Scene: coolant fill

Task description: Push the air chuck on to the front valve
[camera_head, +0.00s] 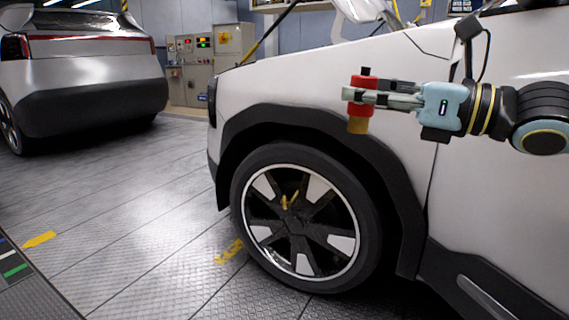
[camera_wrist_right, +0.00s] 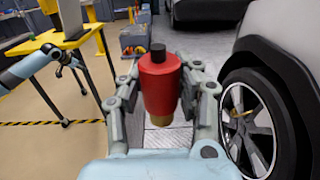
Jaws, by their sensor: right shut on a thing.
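My right gripper (camera_head: 350,95) is shut on the air chuck (camera_head: 363,82), a red cylinder with a black top and a brass-coloured lower end. The chuck is held upright in front of the white car's fender, above the front wheel (camera_head: 262,225). In the right wrist view the chuck (camera_wrist_right: 160,85) stands between the two fingers (camera_wrist_right: 158,105), and the wheel (camera_wrist_right: 250,125) is to its right. A small yellow mark (camera_head: 290,200) shows near the wheel's hub; I cannot make out the valve itself. The chuck is apart from the wheel.
The white car (camera_head: 310,80) fills the right side. A second silver car (camera_head: 85,65) and a control cabinet (camera_head: 190,65) stand behind. The metal floor (camera_head: 130,215) left of the wheel is mostly clear. A yellow-topped stand (camera_wrist_right: 70,38) is at left in the wrist view.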

